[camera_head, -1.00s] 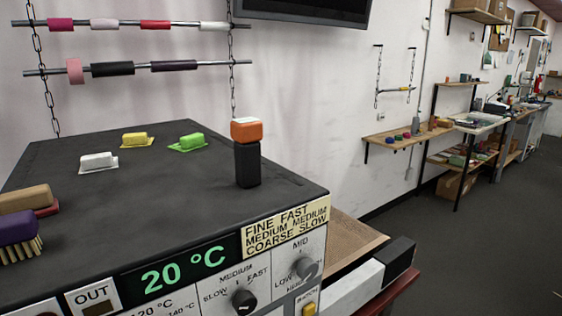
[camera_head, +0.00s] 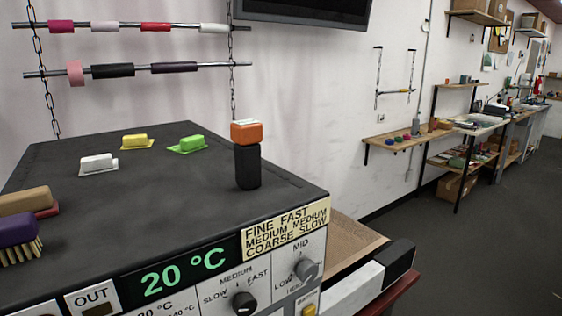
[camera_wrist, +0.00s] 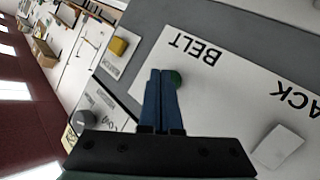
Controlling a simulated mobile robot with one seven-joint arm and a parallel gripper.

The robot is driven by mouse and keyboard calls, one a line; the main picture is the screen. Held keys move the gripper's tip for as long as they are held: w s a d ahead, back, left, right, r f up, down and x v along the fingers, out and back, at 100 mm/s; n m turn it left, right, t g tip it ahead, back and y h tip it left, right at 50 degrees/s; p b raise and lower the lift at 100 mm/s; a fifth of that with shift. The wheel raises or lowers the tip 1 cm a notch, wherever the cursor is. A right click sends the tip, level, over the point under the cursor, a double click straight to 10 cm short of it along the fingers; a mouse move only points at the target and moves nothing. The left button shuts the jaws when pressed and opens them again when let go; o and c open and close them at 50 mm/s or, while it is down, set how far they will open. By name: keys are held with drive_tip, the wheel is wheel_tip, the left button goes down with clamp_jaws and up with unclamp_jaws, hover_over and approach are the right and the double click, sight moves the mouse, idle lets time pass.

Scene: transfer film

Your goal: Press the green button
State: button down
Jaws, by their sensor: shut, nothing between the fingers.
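The green button (camera_wrist: 176,78) shows in the wrist view on a white panel, beside the upside-down word BELT. It is partly hidden behind my fingertips. My gripper (camera_wrist: 161,72) is shut and empty, its two blue fingers side by side and their tips over the button's left part. I cannot tell whether the tips touch the button. Neither my gripper nor the green button shows in the head view. The machine's dark top (camera_head: 150,215) and its front with a green 20 °C display (camera_head: 183,270) fill the lower left of the head view.
A yellow button (camera_wrist: 119,46) and a white button (camera_wrist: 278,146) flank the green one in the wrist view. A black knob (camera_wrist: 83,121) is at lower left. In the head view, brushes (camera_head: 18,235) and an orange-topped black block (camera_head: 247,165) stand on the machine.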

idle(0.3)
drive_tip(key=shift+w+a+b, duration=0.3)
drive_tip(key=shift+w+b, duration=0.05)
drive_tip(key=shift+s+d, duration=0.3)
drive_tip(key=shift+s, duration=0.05)
idle(0.4)
drive_tip(key=s+d+p, duration=0.3)
drive_tip(key=s+p, duration=0.1)
drive_tip(key=s, duration=0.1)
drive_tip(key=shift+d, duration=0.25)
drive_tip(key=shift+w, duration=0.1)
